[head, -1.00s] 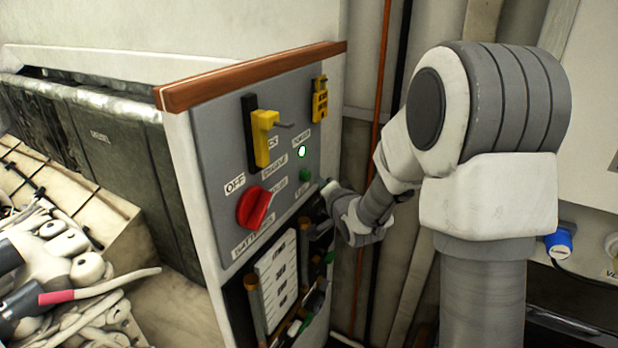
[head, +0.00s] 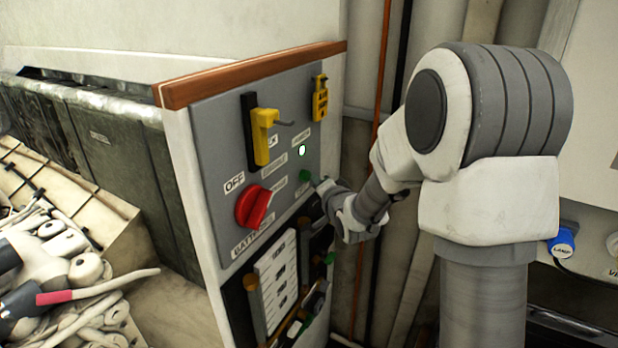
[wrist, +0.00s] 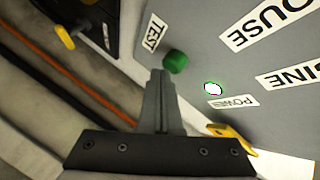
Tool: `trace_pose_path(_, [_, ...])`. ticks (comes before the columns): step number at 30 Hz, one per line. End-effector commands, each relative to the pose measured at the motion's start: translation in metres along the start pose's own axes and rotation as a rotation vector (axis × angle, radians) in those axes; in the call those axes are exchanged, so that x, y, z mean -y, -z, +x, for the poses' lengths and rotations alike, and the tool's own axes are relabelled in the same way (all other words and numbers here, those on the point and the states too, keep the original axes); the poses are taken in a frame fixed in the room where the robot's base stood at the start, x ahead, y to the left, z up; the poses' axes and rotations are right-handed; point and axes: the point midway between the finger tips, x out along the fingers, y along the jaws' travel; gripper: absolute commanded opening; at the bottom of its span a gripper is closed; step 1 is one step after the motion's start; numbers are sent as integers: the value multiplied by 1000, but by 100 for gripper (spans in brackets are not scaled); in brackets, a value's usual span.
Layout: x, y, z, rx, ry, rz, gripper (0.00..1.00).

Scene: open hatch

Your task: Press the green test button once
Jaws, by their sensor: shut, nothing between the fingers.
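The green test button (head: 305,176) is a small round knob on the grey panel (head: 222,125), below a lit white-green power light (head: 302,150). In the wrist view the green button (wrist: 175,62) sits beside the TEST label (wrist: 154,32), just beyond the fingertips. My gripper (wrist: 160,76) is shut and empty. Its tips lie close to the button, slightly to its left in the wrist view; I cannot tell whether they touch it. In the head view my gripper (head: 321,184) is small, just right of the button.
A red rotary switch (head: 254,206), a yellow-handled lever (head: 263,135) and a yellow padlock-like tag (head: 320,97) are on the same panel. A lower black panel (head: 240,300) carries a white label sheet. An orange pipe (head: 381,75) runs up the wall behind.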

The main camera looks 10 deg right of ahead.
Motion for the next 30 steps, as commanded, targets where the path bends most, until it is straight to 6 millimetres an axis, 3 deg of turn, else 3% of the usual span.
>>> trace_pose_path(30, [6,-6,7,1,1,0,0])
